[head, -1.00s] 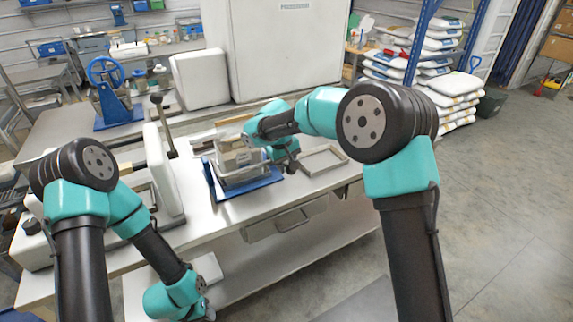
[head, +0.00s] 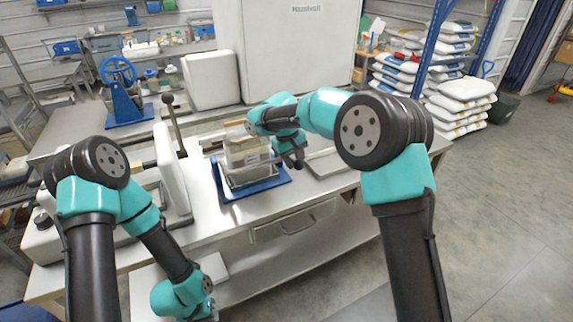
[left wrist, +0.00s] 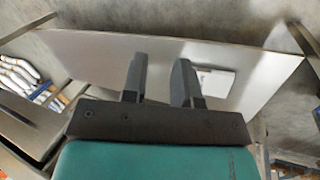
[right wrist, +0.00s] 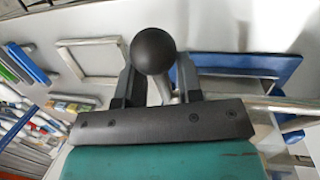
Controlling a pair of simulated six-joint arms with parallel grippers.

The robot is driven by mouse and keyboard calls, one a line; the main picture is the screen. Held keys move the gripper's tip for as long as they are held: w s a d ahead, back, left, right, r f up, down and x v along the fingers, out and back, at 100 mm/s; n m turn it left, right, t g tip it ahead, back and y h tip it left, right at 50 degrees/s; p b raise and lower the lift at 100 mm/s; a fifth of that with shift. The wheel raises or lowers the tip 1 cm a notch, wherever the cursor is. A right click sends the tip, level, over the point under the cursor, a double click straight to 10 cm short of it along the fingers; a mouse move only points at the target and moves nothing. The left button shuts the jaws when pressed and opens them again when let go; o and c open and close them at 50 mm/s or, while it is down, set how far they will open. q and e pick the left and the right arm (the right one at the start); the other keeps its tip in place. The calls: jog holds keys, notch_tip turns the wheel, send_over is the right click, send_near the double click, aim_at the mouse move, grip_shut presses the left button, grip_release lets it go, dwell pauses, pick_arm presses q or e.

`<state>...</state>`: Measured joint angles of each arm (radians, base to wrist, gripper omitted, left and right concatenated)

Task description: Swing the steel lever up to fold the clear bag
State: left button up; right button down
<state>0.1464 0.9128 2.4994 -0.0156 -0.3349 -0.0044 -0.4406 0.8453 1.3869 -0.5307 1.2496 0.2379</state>
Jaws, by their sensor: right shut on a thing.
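The clear bag (head: 247,150), with pale contents, stands in a steel frame on a blue base (head: 228,192) on the bench. My right gripper (head: 296,160) is just right of the bag. In the right wrist view the steel lever's black ball knob (right wrist: 153,52) sits between the right fingers (right wrist: 157,85), which are shut on the lever below the knob. The lever is mostly hidden in the head view. My left gripper (head: 208,308) hangs low in front of the bench; in the left wrist view its fingers (left wrist: 160,80) are apart and empty.
An empty rectangular steel frame (right wrist: 62,52) lies beside the blue base. A white machine (head: 172,168) with a black-knobbed upright lever (head: 168,100) stands left of the bag. A blue handwheel press (head: 122,95) and large white cabinet (head: 290,45) are behind. A lower shelf (head: 262,262) runs under the bench.

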pick_arm(q)
jog(key=shift+d+m, duration=0.3)
jog(key=shift+c, duration=0.7)
jog(key=d+m+g, duration=0.1)
jog(key=m, duration=0.1)
jog(key=d+m+g, duration=0.1)
jog(key=m, duration=0.1)
jog(key=d+m+g, duration=0.1)
jog(key=shift+s+d+r+m+g, duration=0.25)
jog(key=shift+s+d+m+g, duration=0.1)
jog(key=shift+m+g, duration=0.05)
grip_shut()
jog(key=w+d+r+m+t+y, duration=0.4)
jog(key=w+r+m, duration=0.1)
jog(key=w+m, duration=0.2)
jog(key=w+d+r+m+t+y, duration=0.4)
jog(key=w+r+m, duration=0.2)
jog(key=m, duration=0.3)
jog(key=w+d+r+m+t+y, duration=0.4)
jog(key=w+r+m+t+y, duration=0.1)
jog(key=w+m, duration=0.2)
jog(key=shift+w+d+r+m, duration=0.15)
jog(key=shift+w+d+m, duration=0.25)
jog(key=shift+m, duration=0.2)
jog(key=d+r+m+t+h, duration=0.1)
jog(key=d+r+m+t, duration=0.1)
jog(key=d+r+t, duration=0.5)
jog(key=shift+w+d+r, duration=0.3)
jog(key=shift+d+r, duration=0.3)
jog(key=shift+r, duration=0.2)
